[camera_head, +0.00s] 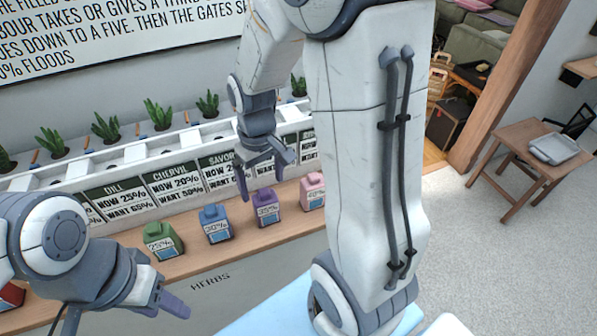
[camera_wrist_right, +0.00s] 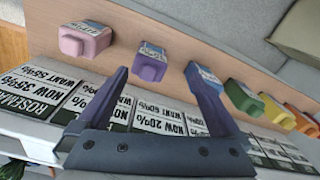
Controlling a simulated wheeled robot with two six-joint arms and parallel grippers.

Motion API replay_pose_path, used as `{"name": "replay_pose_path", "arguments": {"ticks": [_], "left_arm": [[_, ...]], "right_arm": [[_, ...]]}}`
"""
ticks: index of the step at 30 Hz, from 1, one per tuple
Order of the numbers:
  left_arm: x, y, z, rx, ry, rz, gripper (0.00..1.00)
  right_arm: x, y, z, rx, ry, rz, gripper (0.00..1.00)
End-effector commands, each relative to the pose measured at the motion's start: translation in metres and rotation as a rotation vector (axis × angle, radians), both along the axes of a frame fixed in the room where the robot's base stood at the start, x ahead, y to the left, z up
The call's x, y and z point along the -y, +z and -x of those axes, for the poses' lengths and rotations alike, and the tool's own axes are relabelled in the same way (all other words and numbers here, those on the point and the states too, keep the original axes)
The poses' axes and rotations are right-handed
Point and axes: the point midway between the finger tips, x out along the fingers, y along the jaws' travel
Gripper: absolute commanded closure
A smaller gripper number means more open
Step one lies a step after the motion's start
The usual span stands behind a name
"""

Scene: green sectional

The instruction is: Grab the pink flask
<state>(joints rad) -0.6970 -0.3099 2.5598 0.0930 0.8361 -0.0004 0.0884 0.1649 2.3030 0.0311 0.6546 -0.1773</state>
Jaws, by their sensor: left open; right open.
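The pink flask (camera_head: 312,192) stands upright on the wooden ledge, at the right end of the visible flasks, partly behind my right arm. It also shows in the right wrist view (camera_wrist_right: 84,40), left of the fingers. My right gripper (camera_head: 261,184) is open and empty, above and in front of the card row. In the right wrist view its fingers (camera_wrist_right: 157,70) point toward the purple flask (camera_wrist_right: 150,62), with the pink flask outside them. My left gripper (camera_head: 128,308) is open and empty at the lower left, apart from the flasks.
Purple (camera_head: 266,207), blue (camera_head: 215,224) and green (camera_head: 163,241) flasks line the ledge (camera_head: 200,257). Price cards (camera_head: 172,184) and a white planter rack (camera_head: 120,155) stand behind. A stool (camera_head: 528,165) is at the right; the floor (camera_head: 490,240) before it is clear.

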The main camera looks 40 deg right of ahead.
Motion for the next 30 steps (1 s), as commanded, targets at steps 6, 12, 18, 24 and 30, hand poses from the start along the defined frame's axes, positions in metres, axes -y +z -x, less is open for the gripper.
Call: {"name": "replay_pose_path", "arguments": {"ticks": [6,12,18,24,30], "left_arm": [[0.0,0.016,0.0,0.0,0.0,0.0,0.5],[0.0,0.019,0.0,0.0,0.0,0.0,0.5],[0.0,0.021,0.0,0.0,0.0,0.0,0.5],[0.0,0.022,0.0,0.0,0.0,0.0,0.5],[0.0,0.03,0.0,0.0,0.0,0.0,0.5]], "right_arm": [[0.109,-0.023,-0.007,-0.02,-0.228,0.01,0.0],[0.146,-0.039,0.0,-0.027,-0.297,0.013,0.0],[0.148,-0.07,0.001,-0.029,-0.3,0.012,0.0],[0.148,-0.088,0.0,-0.025,-0.3,0.013,0.0],[0.147,-0.107,0.001,-0.029,-0.3,0.011,0.0]]}}
